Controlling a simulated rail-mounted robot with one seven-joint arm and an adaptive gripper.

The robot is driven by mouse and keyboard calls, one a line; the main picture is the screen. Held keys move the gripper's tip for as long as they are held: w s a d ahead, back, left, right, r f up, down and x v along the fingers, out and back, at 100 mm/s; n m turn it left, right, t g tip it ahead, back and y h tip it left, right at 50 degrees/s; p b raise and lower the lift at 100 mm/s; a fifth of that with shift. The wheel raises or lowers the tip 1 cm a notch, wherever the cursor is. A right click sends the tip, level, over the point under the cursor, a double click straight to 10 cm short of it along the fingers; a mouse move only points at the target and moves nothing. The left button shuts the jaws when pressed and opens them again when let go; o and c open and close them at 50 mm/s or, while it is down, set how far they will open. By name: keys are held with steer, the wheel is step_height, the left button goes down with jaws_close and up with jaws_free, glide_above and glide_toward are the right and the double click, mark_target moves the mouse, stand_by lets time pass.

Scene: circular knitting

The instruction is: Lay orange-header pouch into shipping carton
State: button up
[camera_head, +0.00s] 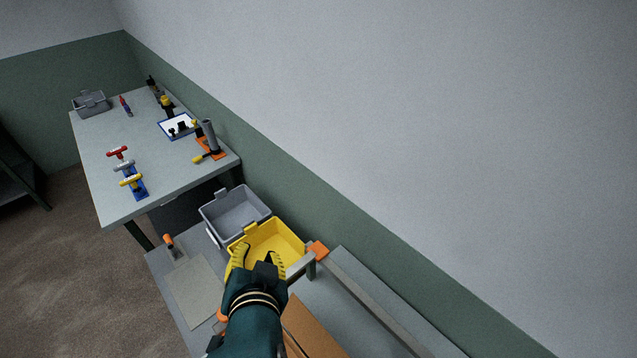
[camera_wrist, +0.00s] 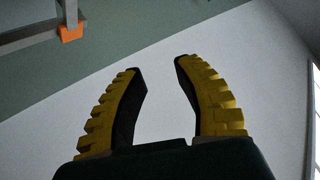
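My gripper (camera_head: 272,255) is open and empty, above the work surface and in front of the yellow bin in the head view. In the wrist view its two yellow ribbed fingers (camera_wrist: 158,66) stand apart with only the wall behind them. A brown cardboard surface (camera_head: 314,328), possibly the shipping carton, shows at the lower right beside my arm, partly hidden by it. I cannot make out the orange-header pouch in either view. A small orange piece (camera_head: 318,250) beside the grey frame cannot be identified as it.
A yellow bin (camera_head: 292,235) and a grey bin (camera_head: 238,205) stand near the wall. A grey frame (camera_head: 365,300) rises right of my gripper; its bar shows in the wrist view (camera_wrist: 30,38). A flat grey panel (camera_head: 198,291) lies left. A tool-covered table (camera_head: 105,200) stands beyond.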

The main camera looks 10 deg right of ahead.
steer(key=s+d+r+n+t, duration=0.1)
steer(key=s+d+r+t, duration=0.2)
steer(key=r, duration=0.5)
steer(key=s+d+r+n+t+h, duration=0.1)
steer(key=s+d+r+n+t, duration=0.1)
steer(key=d+r, duration=0.4)
steer(key=s+d+r+n+t, duration=0.2)
steer(key=s+d+r+t, duration=0.1)
steer(key=r, duration=0.8)
steer(key=shift+s+d+t+h, duration=0.35)
steer(key=shift+d+t, duration=0.3)
steer(key=shift+t, duration=0.35)
steer(key=shift+r, duration=0.15)
step_height(320, 180, up, 8)
steer(key=p, duration=0.7)
steer(key=shift+f+p, duration=0.25)
steer(key=shift+p, duration=0.15)
